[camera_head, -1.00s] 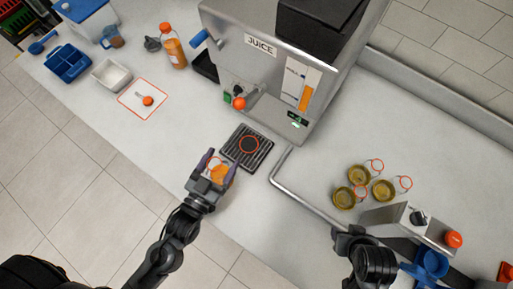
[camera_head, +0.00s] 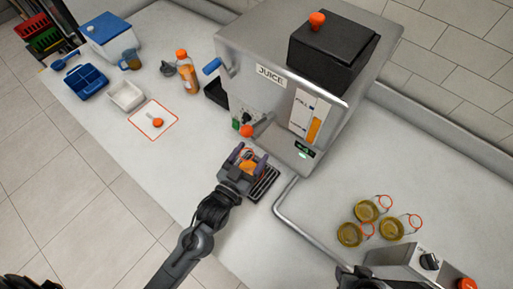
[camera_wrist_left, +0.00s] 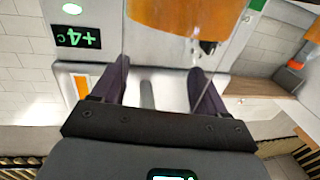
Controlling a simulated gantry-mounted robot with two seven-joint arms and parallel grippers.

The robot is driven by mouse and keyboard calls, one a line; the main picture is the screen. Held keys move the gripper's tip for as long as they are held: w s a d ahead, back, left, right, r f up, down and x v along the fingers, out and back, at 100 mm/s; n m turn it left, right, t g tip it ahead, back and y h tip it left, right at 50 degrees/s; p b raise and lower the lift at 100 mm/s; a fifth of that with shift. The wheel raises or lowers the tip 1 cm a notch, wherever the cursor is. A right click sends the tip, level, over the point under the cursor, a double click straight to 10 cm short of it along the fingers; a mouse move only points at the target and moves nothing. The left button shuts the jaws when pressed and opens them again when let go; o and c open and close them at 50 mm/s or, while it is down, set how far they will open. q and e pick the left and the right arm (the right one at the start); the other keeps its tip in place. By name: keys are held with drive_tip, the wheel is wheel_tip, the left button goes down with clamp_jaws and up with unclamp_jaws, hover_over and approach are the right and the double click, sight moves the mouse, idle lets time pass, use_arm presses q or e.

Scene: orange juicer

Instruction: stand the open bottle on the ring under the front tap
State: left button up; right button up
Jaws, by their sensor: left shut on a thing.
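My left gripper (camera_head: 246,163) is shut on the open bottle (camera_head: 248,169), which has orange juice in it. In the head view they are over the dark slatted drip tray (camera_head: 267,184), just below the front tap (camera_head: 262,125) with its orange knob. The gripper and bottle cover the ring on the tray, so I cannot tell whether the bottle touches it. In the left wrist view the fingers (camera_wrist_left: 155,92) stand either side of clear material, with orange juice (camera_wrist_left: 185,15) beyond. Only a dark bit of my right arm shows at the bottom edge; its jaws are unclear.
The steel juicer (camera_head: 270,95) stands behind the tray, with a bent metal rail (camera_head: 283,205) to its right. A capped juice bottle (camera_head: 187,75) stands left.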

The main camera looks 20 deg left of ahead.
drive_tip(key=shift+d+f, duration=0.1)
drive_tip(key=shift+f, duration=0.05)
drive_tip(key=shift+w, duration=0.15)
drive_tip(key=shift+s+f, duration=0.1)
drive_tip(key=shift+s, duration=0.15)
use_arm(q)
drive_tip(key=w, duration=0.1)
drive_tip(key=w+f, duration=0.1)
drive_tip(key=w, duration=0.1)
drive_tip(key=shift+w+d+f, duration=0.2)
drive_tip(key=shift+w+d, duration=0.05)
drive_tip(key=shift+w, duration=0.05)
use_arm(e)
drive_tip(key=shift+w, duration=0.1)
use_arm(q)
drive_tip(key=o, duration=1.7)
drive_tip(key=shift+f, duration=0.2)
drive_tip(key=shift+o, duration=0.2)
